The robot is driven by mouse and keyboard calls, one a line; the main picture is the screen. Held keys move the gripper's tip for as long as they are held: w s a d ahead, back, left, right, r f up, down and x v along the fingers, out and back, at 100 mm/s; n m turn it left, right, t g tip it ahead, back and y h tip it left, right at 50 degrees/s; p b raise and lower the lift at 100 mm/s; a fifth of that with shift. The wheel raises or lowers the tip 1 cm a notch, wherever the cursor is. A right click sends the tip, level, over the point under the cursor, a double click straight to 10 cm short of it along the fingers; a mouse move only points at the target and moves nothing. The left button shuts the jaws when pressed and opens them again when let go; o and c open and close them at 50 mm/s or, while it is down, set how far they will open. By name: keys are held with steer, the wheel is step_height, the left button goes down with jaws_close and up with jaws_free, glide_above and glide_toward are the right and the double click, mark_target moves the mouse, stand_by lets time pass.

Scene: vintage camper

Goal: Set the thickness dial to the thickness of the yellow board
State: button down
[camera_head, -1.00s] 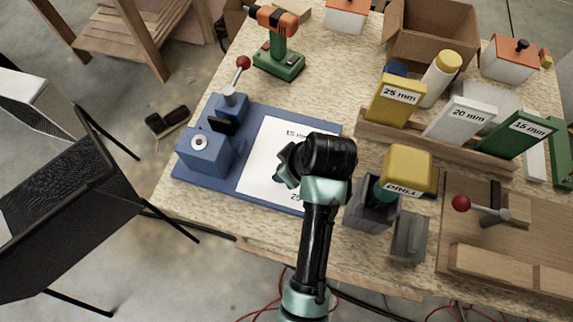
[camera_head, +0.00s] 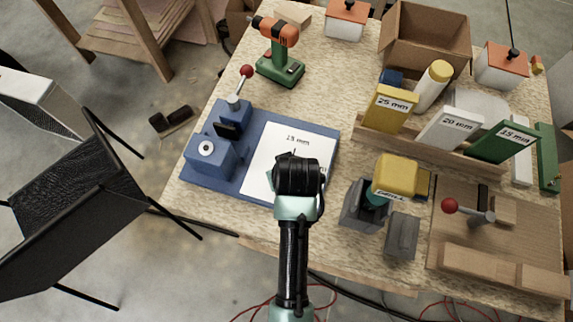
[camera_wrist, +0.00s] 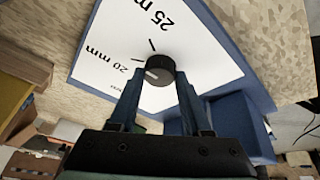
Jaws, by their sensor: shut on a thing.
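The thickness dial is a dark round knob (camera_wrist: 160,66) on a white scale plate (camera_wrist: 105,22). In the wrist view "25 mm" and "20 mm" show on the plate, each with a black tick. My gripper (camera_wrist: 157,80) is shut on the knob, one finger on each side. A pale pointer mark on the knob faces left, toward the 20 mm side; its exact setting is hard to read. In the head view my wrist hides the knob, and "15 mm" shows on the scale plate (camera_head: 271,150). The yellow board (camera_head: 388,107), labelled "25 mm", stands in the rack.
The blue fixture (camera_head: 207,155) with a red-knobbed lever is left of the plate. A white 20 mm board (camera_head: 447,131) and a green 15 mm board (camera_head: 500,143) share the wooden rack (camera_head: 430,155). A yellow-topped device (camera_head: 395,174) stands right of my arm.

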steer(key=m+p, duration=0.1)
steer(key=m+h+p, duration=0.1)
steer(key=m, duration=0.1)
steer(key=shift+a+r+m, duration=0.1)
steer(key=shift+r+m, duration=0.05)
steer(key=shift+m, duration=0.15)
steer(key=shift+m+h+p, duration=0.55)
steer(key=shift+m+h, duration=0.25)
steer(key=shift+m, duration=0.6)
steer(key=shift+c, duration=1.8)
jaws_free()
steer(key=v, duration=1.2)
steer(key=shift+r+b, duration=0.4)
steer(key=shift+b, duration=0.05)
